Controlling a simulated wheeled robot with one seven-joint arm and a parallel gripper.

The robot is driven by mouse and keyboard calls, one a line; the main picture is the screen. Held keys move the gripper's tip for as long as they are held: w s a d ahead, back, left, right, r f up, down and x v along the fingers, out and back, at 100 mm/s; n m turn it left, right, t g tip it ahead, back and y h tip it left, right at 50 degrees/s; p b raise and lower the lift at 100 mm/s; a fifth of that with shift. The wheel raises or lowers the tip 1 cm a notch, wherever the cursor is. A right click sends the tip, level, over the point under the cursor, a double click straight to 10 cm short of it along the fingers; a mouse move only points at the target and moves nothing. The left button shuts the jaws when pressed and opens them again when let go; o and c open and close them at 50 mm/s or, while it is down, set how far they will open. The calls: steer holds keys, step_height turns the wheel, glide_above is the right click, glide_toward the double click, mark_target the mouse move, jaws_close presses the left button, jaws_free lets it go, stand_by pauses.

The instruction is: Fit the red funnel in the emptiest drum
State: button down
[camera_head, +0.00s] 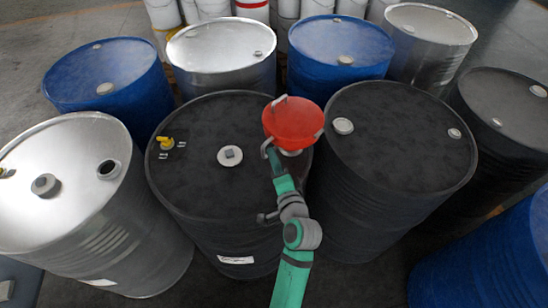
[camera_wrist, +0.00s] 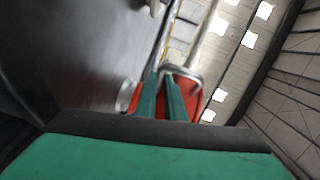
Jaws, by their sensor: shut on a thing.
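A red funnel (camera_head: 292,118) is above the gap between two black drums, the middle one (camera_head: 205,115) and the right one (camera_head: 400,120). How full any drum is cannot be seen.
The middle black drum bears a yellow tap (camera_head: 164,143) and a pale cap (camera_head: 230,155). Blue drums (camera_head: 105,75) (camera_head: 342,40) and silver drums (camera_head: 220,45) (camera_head: 432,25) stand behind. A black drum (camera_head: 510,105) and a blue drum (camera_head: 490,250) stand at right. Drums stand close together.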

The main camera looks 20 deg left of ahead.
steer(key=c, duration=1.8)
jaws_free()
steer(key=shift+f, duration=0.15)
steer(key=shift+o, duration=0.2)
steer(key=shift+d, duration=0.1)
steer(key=v, duration=1)
steer(key=shift+s+d, duration=0.2)
steer(key=shift+s, duration=0.1)
steer(key=shift+d, duration=0.1)
steer(key=shift+v, duration=2.4)
